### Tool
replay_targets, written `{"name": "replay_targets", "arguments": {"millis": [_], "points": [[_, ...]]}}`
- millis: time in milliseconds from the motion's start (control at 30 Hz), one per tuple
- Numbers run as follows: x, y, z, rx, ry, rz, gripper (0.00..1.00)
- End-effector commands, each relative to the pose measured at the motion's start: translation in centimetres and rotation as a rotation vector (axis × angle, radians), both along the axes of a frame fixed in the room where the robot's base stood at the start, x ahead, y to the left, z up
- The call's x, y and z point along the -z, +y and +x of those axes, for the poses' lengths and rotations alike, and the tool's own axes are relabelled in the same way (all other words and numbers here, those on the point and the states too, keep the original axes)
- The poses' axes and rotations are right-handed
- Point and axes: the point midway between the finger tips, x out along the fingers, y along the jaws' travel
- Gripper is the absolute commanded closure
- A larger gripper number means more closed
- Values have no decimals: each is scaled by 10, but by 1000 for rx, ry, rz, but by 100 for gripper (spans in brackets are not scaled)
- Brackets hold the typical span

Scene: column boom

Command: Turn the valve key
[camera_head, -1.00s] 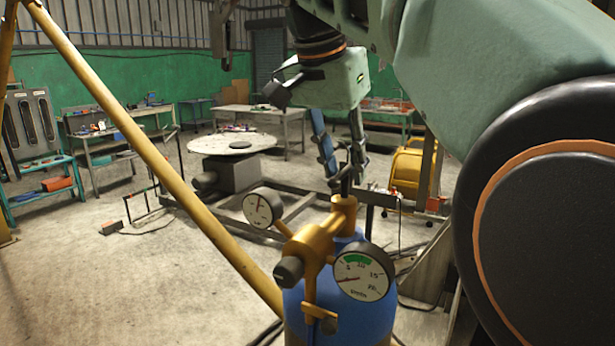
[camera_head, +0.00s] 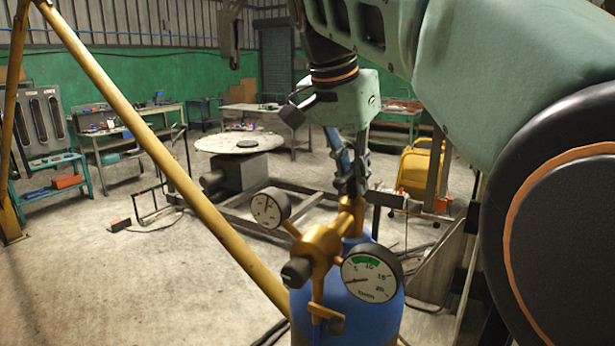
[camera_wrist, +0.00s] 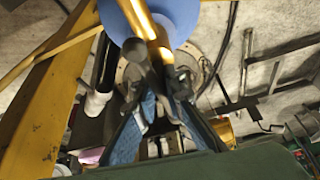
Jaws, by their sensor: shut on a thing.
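A blue gas cylinder (camera_head: 375,316) stands in front of me with a brass valve and regulator (camera_head: 322,245) on top. Two white-faced gauges, a left one (camera_head: 269,208) and a right one (camera_head: 370,276), are fixed to it. My gripper (camera_head: 350,184) is above the brass valve stem, its fingers pointing down, shut on the dark valve key. The key is mostly hidden by the fingers in the head view. In the wrist view my gripper (camera_wrist: 157,88) has blue-sided fingers close together around the dark key (camera_wrist: 137,52), by the brass fitting.
A yellow slanted pole (camera_head: 165,160) crosses the left side. Behind the cylinder are a low metal frame with a round plate (camera_head: 240,144), a yellow wheeled machine (camera_head: 418,168) and workbenches along the green wall. The floor at left is largely clear.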

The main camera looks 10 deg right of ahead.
Motion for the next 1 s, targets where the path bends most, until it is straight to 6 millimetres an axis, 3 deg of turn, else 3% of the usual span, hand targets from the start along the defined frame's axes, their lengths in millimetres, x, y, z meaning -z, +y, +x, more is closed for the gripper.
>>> {"name": "replay_targets", "arguments": {"millis": [567, 600, 767, 1000], "points": [[0, 0, -1, 84, 3, 0, 100], [0, 0, -1, 84, 3, 0, 88], [0, 0, -1, 84, 1, 0, 72], [0, 0, 0, 83, 2, 0, 72]]}}
